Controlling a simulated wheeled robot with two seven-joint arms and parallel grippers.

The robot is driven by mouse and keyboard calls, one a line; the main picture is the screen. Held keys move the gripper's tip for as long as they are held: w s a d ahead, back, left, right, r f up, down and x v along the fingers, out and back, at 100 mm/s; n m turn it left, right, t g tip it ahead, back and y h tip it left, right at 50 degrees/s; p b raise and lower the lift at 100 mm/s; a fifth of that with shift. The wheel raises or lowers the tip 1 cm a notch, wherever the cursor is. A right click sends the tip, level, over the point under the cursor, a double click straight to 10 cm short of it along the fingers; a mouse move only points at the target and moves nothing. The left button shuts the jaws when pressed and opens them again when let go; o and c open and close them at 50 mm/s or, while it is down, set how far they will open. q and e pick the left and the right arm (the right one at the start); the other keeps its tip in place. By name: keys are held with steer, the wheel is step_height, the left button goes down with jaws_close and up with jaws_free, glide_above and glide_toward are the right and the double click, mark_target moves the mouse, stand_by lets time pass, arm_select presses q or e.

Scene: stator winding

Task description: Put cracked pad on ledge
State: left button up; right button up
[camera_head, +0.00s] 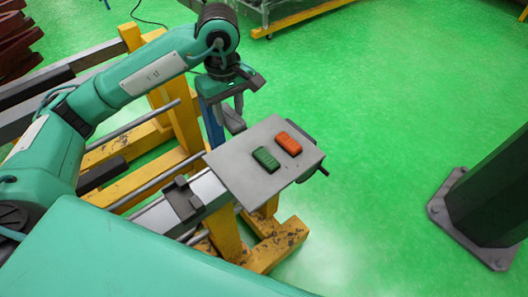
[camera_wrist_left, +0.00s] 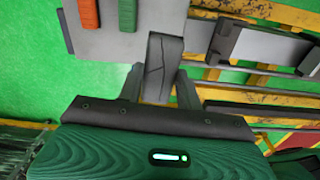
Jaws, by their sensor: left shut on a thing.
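The cracked pad (camera_wrist_left: 162,62) is a dark grey block with a thin crack line, seen in the left wrist view. My left gripper (camera_wrist_left: 160,88) is shut on it, one finger on each side. In the head view the pad (camera_head: 234,121) hangs below my left gripper (camera_head: 227,108), beside the upper left edge of a flat grey plate (camera_head: 235,168), which looks like the ledge. I cannot tell from here whether the pad touches the plate. My right gripper is not in view.
A green block (camera_head: 265,160) and an orange block (camera_head: 288,143) lie on the plate. Its left corner and front part are bare. A dark clamp-like block (camera_head: 182,198) sits on the rail to the left. Yellow frame beams (camera_head: 187,125) stand below. A dark post (camera_head: 490,195) stands at right.

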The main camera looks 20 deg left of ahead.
arm_select(q)
steer(key=shift+a+r, duration=0.15)
steer(key=shift+r, duration=0.2)
steer(key=shift+f+n, duration=0.1)
steer(key=shift+n, duration=0.3)
steer(key=p, duration=0.4)
glide_above(236, 167)
step_height(236, 167, down, 14)
steer(key=shift+f, duration=0.15)
step_height(236, 167, down, 5)
steer(key=shift+f+p, duration=0.1)
steer(key=shift+p, duration=0.55)
steer(key=shift+f, duration=0.1)
steer(key=shift+f+b, duration=0.1)
steer(key=shift+b, duration=0.2)
steer(key=o, duration=1)
